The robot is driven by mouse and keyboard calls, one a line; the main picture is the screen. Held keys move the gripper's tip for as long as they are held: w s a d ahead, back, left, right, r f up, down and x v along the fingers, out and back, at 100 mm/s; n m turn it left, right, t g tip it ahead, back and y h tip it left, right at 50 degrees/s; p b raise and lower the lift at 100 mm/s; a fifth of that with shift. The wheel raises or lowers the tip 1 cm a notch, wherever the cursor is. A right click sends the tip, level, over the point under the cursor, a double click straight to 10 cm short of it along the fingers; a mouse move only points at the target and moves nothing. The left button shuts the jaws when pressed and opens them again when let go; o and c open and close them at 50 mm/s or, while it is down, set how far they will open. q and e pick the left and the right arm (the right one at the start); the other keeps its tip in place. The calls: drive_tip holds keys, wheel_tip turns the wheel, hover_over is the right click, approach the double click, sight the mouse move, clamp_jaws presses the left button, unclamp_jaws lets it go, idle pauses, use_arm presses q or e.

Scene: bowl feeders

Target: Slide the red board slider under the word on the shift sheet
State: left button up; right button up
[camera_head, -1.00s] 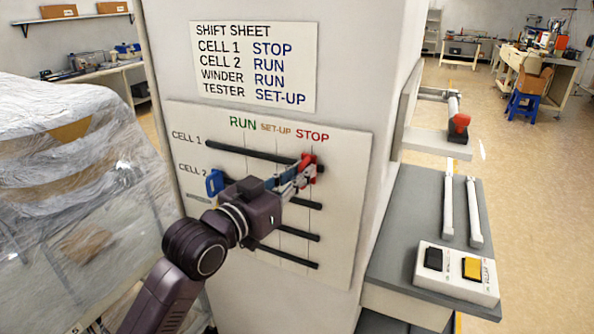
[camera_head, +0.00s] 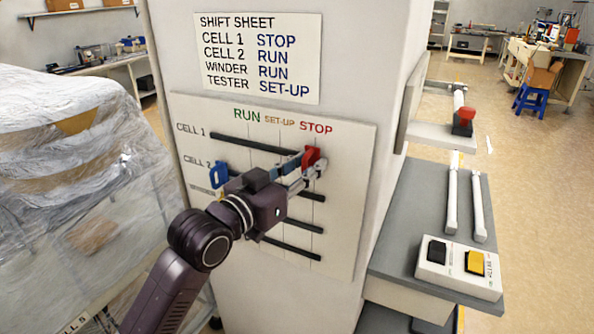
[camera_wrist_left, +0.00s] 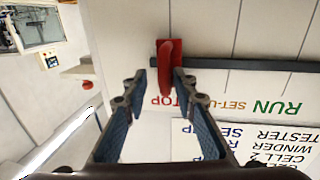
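The red slider (camera_head: 312,158) sits on the top slot, the CELL 1 row, at its right end below the word STOP on the white board (camera_head: 352,180). The shift sheet (camera_head: 260,90) above reads CELL 1 STOP. My left gripper (camera_head: 305,176) is at the slider, with its fingers pointing at the board. In the left wrist view the red slider (camera_wrist_left: 167,66) stands between the two spread fingertips, close to the right one, with a gap to the left one. The left gripper hides parts of the lower slots. My right gripper is not in view.
A blue slider (camera_head: 218,174) is at the left end of the CELL 2 row. A grey bench (camera_head: 410,215) with a button box (camera_head: 459,269) stands to the right. A plastic-wrapped load (camera_head: 75,170) stands at the left.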

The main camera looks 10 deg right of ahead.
use_arm(q)
drive_tip(key=v, duration=1.1)
drive_tip(key=shift+s+a, duration=0.25)
drive_tip(key=shift+a, duration=0.05)
